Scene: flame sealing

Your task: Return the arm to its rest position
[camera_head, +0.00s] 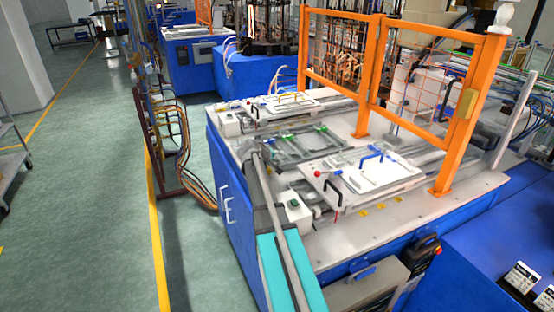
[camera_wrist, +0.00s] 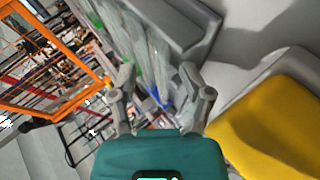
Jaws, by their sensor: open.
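My gripper (camera_wrist: 158,82) shows in the wrist view, with its two grey fingers spread apart on either side of the picture's middle. It is open, and nothing is held between the fingers. Its teal body fills the bottom middle of that view.
In the head view, a white-topped workbench (camera_head: 402,212) with blue sides carries fixtures and an orange mesh guard (camera_head: 376,70). Green floor (camera_head: 85,185) at left is open. A yellow surface (camera_wrist: 270,128) is right in the wrist view.

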